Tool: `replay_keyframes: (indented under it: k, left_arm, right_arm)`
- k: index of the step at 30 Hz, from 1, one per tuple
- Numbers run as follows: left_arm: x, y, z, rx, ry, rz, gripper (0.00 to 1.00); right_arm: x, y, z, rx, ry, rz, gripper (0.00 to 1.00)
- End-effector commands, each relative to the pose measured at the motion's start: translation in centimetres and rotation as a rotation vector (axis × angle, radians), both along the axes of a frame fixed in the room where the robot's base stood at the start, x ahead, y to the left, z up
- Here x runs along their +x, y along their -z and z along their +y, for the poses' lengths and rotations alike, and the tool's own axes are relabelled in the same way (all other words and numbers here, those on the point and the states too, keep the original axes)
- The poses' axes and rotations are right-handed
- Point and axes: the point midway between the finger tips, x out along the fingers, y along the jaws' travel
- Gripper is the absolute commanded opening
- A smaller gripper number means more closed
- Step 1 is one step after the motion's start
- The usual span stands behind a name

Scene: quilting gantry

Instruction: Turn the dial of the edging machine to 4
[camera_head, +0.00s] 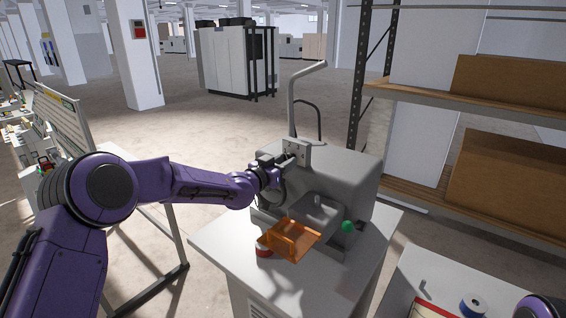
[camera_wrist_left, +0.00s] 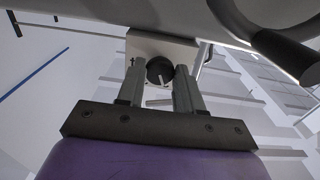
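The edging machine (camera_head: 348,178) is a grey housing on a white cabinet, with a small pale dial plate (camera_head: 298,150) on its upper left. The dial (camera_wrist_left: 160,70) is a dark round knob with a light pointer mark, on the pale plate in the left wrist view. My left gripper (camera_head: 284,163) is at the plate. In the left wrist view its two fingers (camera_wrist_left: 160,82) stand apart, one on each side of the knob. I cannot tell whether they touch it. The scale numbers are too small to read. My right gripper is out of view.
An orange guard (camera_head: 292,240), a red and white round item (camera_head: 264,247) and a green knob (camera_head: 347,227) are at the machine's front. A bent grey post (camera_head: 292,105) rises behind the plate. Shelves (camera_head: 440,100) stand right; a table with a blue spool (camera_head: 473,305) is lower right.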

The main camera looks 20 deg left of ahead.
Motion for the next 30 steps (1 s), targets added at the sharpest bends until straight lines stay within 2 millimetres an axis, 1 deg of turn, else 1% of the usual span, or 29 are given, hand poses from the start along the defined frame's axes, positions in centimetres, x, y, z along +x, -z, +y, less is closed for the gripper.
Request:
replay_keyframes:
  k: [1, 7, 11, 17, 30]
  left_arm:
    - [0.0, 0.0, 0.4, 0.001, 0.000, 0.000, 0.05]
    - [0.0, 0.1, 0.2, 0.018, -0.002, -0.006, 0.05]
    - [0.0, 0.2, 0.1, 0.059, -0.001, -0.022, 0.05]
    - [0.0, 0.4, 0.0, 0.182, 0.000, -0.069, 0.05]
    - [0.0, 0.4, 0.0, 0.569, 0.000, -0.211, 0.05]
  right_arm:
    - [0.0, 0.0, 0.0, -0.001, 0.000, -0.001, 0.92]
    - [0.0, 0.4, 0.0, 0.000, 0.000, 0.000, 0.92]
    - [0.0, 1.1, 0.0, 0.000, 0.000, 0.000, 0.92]
    - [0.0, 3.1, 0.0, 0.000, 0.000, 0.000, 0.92]
    - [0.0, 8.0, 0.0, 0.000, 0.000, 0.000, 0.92]
